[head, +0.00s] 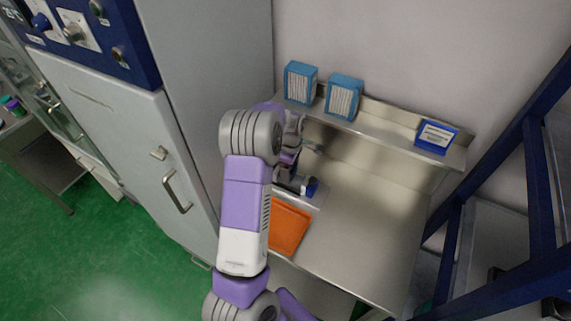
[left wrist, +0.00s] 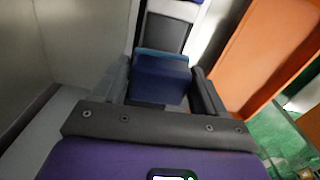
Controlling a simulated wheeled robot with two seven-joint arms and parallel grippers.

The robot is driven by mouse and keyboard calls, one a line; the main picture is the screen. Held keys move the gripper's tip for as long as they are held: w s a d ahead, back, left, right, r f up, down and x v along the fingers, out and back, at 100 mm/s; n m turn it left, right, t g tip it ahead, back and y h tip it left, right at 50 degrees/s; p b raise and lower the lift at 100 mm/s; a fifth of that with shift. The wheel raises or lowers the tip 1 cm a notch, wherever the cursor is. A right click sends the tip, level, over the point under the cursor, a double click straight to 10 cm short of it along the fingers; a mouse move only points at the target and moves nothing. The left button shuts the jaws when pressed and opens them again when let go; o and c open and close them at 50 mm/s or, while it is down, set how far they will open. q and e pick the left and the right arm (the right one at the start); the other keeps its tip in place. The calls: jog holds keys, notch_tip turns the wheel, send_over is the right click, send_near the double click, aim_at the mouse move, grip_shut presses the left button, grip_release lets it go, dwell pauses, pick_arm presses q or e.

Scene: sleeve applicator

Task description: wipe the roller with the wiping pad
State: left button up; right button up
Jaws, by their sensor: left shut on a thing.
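My left gripper (head: 298,184) is over the left part of the steel bench, beside the tall grey cabinet. In the left wrist view my left gripper (left wrist: 160,92) is shut on a blue block, which I take to be the wiping pad (left wrist: 160,80). The pad (head: 311,188) shows as a small blue patch in the head view. A dark flat surface (left wrist: 162,33) with a pale strip above lies beyond the pad; I cannot tell whether they touch. I cannot make out the roller; my arm hides part of that area. My right gripper is not in view.
An orange tray or mat (head: 288,230) lies at the bench's front left. The bench (head: 365,220) is clear to the right. Two blue-and-white boxes (head: 300,83) (head: 343,97) and a blue box (head: 436,137) stand on the shelf (head: 385,130). A dark blue frame (head: 536,170) rises at right.

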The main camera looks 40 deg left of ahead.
pick_arm(q)
jog(key=shift+w+d, duration=0.25)
jog(key=shift+d, duration=0.65)
jog(key=shift+w+d, duration=0.2)
jog(key=shift+d, duration=0.7)
jog(key=shift+a, duration=0.55)
jog(key=shift+s+a, duration=0.25)
jog(key=shift+a, duration=0.3)
jog(key=shift+s+a, duration=0.25)
jog(key=shift+a, duration=0.3)
jog(key=shift+s+a, duration=0.2)
jog(key=shift+a, duration=0.55)
jog(key=shift+s+a, duration=0.2)
jog(key=shift+a, duration=0.5)
jog(key=shift+s+a, duration=0.2)
jog(key=shift+a, duration=0.55)
jog(key=shift+r+p, duration=0.35)
jog(key=shift+p, duration=0.2)
notch_tip(320, 180, up, 2)
jog(key=shift+p, duration=0.3)
notch_tip(320, 180, up, 6)
jog(key=p, duration=0.4)
jog(key=shift+f, duration=0.25)
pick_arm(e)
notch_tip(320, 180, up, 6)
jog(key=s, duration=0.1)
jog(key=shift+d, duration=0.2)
